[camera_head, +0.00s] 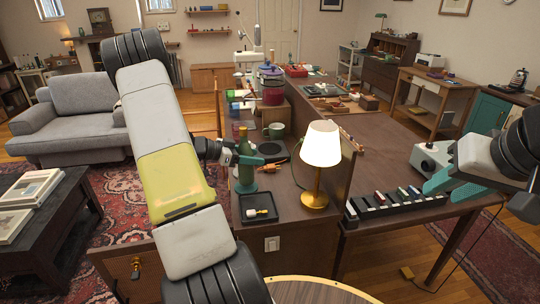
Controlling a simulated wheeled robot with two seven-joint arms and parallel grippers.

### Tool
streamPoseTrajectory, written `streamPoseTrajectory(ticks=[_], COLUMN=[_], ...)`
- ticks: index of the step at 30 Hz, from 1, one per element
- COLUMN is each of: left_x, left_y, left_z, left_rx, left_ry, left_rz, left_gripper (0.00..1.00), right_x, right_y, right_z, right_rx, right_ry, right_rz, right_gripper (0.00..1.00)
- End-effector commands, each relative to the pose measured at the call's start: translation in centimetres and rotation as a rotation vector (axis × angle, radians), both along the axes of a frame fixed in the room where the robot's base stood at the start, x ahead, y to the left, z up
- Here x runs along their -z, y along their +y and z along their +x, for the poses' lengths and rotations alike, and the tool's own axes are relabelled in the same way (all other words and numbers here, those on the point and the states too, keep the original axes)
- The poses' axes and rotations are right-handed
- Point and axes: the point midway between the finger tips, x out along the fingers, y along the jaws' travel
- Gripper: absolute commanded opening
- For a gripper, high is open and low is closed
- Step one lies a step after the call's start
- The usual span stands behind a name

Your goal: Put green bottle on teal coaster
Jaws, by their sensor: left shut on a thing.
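The green bottle (245,178) is upright on or just above the dark cabinet top, in the middle of the head view. My left gripper (250,159) is shut on it around its middle, reaching in from the left, and hides part of it. I cannot tell whether its base touches the surface. I cannot make out the teal coaster; it may be hidden behind the bottle or my arm.
A black tray (248,213) with a small item lies in front of the bottle. A lit lamp (321,145) stands to the right. A dark round disc (272,148), a green mug (277,130) and orange-handled tools (270,166) sit close behind and beside it.

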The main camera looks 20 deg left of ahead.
Motion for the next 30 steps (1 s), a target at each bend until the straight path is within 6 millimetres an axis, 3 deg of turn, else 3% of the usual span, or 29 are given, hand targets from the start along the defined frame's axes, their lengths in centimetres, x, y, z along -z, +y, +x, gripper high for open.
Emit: streamPoseTrajectory(ticks=[4,14,15,18,30], left_x=[1.8,2.1,2.3,2.2,1.9], left_y=[0.1,0.0,0.1,0.1,0.3], left_z=[0.0,0.0,0.0,0.0,-0.2], left_rx=[-0.001,-0.001,-0.001,-0.002,-0.002], left_ry=[-0.001,-0.002,0.0,-0.001,-0.001], left_rz=[-0.002,-0.001,0.0,0.001,0.002], left_gripper=[0.0,0.0,0.55,0.75,0.75], right_x=[0.0,0.0,0.0,0.0,0.0], right_y=[0.0,0.0,0.0,0.0,0.0], right_z=[0.0,0.0,0.0,0.0,0.0], right_rx=[0.0,0.0,0.0,0.0,0.0], right_ry=[0.0,0.0,0.0,0.0,0.0], right_rz=[0.0,0.0,0.0,0.0,0.0], right_gripper=[0.36,0.36,0.36,0.36,0.36])
